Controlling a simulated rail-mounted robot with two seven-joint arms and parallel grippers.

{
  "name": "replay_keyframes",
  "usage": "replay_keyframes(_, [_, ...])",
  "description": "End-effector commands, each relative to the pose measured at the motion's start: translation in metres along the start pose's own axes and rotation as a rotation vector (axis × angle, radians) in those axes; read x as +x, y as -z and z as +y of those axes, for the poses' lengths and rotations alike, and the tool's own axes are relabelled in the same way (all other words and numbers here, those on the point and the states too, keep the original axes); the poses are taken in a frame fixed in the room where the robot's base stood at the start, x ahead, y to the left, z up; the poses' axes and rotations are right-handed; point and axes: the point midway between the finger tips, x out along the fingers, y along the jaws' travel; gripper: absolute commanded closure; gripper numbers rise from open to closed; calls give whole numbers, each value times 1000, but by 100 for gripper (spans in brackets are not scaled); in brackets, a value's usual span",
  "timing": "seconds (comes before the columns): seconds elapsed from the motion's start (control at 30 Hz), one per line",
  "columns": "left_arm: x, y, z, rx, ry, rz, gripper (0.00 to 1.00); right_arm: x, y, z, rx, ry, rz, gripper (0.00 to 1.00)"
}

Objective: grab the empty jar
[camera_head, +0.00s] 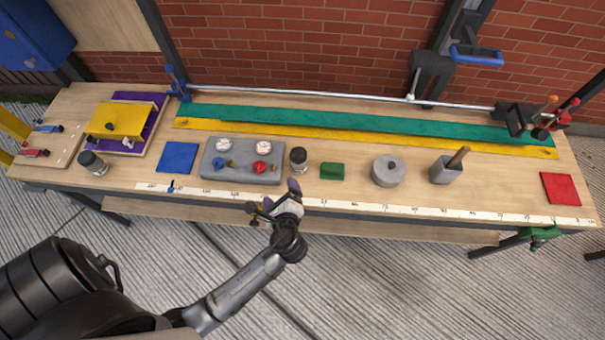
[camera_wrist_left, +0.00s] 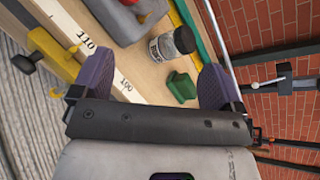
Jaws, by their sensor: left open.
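A small jar with a dark lid (camera_head: 298,160) stands on the bench between the grey gauge block and the green block. It also shows in the left wrist view as a jar with a black lid and a pale label (camera_wrist_left: 162,49), beyond the fingers. I cannot tell which jar is empty. My left gripper (camera_head: 273,197) is open with nothing between its purple fingers. It is over the bench's front edge, short of the middle jar and apart from it. My right gripper is not in view.
The grey gauge block (camera_head: 240,176) is left of the middle jar and the green block (camera_head: 332,172) right of it. A grey cylinder (camera_head: 388,171) and a grey holder (camera_head: 446,171) stand further right. A white ruler strip (camera_head: 400,210) runs along the front edge.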

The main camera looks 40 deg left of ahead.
Motion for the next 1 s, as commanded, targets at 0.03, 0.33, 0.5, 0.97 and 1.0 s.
replay_keyframes(0.03, [12,26,7,101,39,-38,8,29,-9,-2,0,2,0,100])
replay_keyframes(0.33, [27,77,-13,581,196,-235,8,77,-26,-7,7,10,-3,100])
replay_keyframes(0.5, [31,87,-21,689,226,-286,8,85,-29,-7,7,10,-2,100])
replay_keyframes(0.97, [95,74,-44,713,231,-298,8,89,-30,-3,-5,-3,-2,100])
replay_keyframes(1.0, [99,74,-45,713,232,-297,8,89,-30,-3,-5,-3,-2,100])
